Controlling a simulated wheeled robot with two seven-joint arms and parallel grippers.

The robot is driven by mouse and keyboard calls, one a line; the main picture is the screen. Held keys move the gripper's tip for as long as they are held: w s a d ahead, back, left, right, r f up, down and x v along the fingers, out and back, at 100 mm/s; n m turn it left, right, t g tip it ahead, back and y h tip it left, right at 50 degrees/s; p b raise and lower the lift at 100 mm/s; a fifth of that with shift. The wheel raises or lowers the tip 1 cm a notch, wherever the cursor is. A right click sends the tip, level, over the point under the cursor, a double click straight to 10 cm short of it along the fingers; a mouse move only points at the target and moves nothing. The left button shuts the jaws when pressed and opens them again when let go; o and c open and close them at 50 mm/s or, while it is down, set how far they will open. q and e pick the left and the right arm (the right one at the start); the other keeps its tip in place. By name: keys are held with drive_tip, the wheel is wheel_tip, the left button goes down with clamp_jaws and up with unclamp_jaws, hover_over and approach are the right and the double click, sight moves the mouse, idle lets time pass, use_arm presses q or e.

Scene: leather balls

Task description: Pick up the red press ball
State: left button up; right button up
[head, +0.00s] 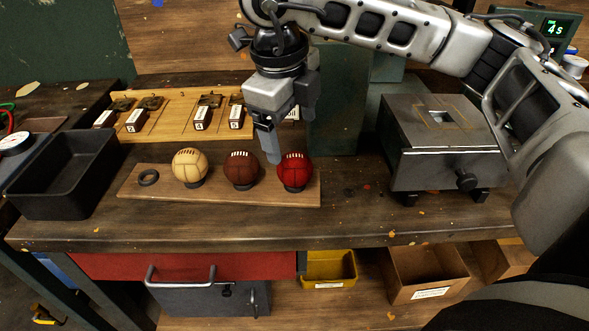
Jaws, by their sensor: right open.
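The red press ball (295,173) sits at the right end of a wooden board on the bench, with pale lacing on top. A brown ball (241,170) and a cream ball (190,166) sit to its left on the same board (140,191). My right gripper (270,150) points down, its fingertips just above and left of the red ball, between it and the brown ball. It is open and empty. Only one finger shows clearly; the other is partly hidden. My left gripper is not in view.
An empty black ring (148,177) lies at the board's left end. A black bin (65,175) stands at the left. A metal box with a knob (440,150) stands at the right. A wooden rack (160,118) with labelled slots is behind the balls.

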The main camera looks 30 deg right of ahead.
sight(295, 158)
drive_tip(key=f, duration=0.3)
drive_tip(key=d+f, duration=0.1)
drive_tip(key=f, duration=0.4)
drive_tip(key=shift+w+d+f+p, duration=0.2)
drive_tip(key=shift+w+f+p, duration=0.1)
drive_tip(key=shift+f+p, duration=0.05)
drive_tip(key=c, duration=1.1)
